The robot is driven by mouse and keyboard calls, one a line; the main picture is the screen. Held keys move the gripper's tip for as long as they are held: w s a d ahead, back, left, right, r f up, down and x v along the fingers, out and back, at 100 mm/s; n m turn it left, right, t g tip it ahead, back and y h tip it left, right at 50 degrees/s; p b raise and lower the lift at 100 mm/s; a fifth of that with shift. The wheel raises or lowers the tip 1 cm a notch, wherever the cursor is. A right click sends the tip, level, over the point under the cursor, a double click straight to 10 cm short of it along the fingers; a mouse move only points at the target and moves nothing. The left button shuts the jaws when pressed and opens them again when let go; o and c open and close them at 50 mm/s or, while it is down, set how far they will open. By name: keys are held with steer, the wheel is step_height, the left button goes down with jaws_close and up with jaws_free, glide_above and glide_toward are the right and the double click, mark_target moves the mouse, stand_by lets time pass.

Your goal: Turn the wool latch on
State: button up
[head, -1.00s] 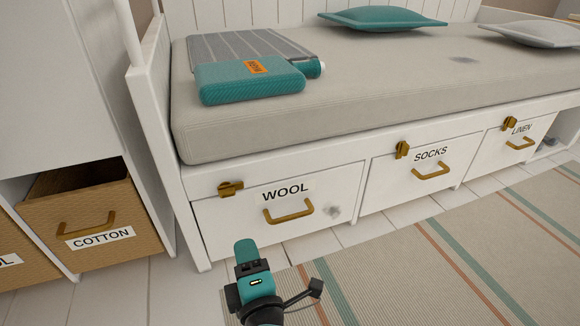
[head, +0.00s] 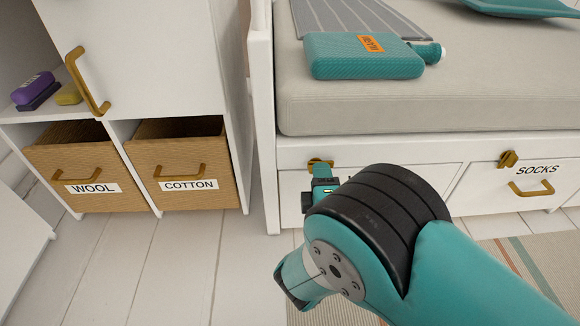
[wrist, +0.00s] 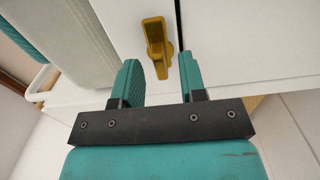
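The wool latch (head: 318,163) is a small brass turn latch at the top left of the white drawer front (head: 292,185) under the bed. Its lever looks roughly horizontal in the head view. In the wrist view the latch (wrist: 156,40) lies just ahead of my gripper (wrist: 159,64), lined up with the gap between the two teal fingers. My gripper is open and empty; I see no contact with the latch. In the head view my gripper (head: 323,176) is right below the latch, and my arm hides the drawer's WOOL label and handle.
The SOCKS drawer (head: 483,187) with its own brass latch (head: 508,159) is to the right. At left are a woven WOOL basket (head: 75,160) and COTTON basket (head: 180,150) in a cabinet. The floor at left is clear.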

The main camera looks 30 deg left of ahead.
steer(key=shift+x, duration=0.95)
steer(key=shift+s+a, duration=0.1)
steer(key=shift+a, duration=0.05)
steer(key=shift+c, duration=0.2)
steer(key=shift+a, duration=0.1)
jaws_close()
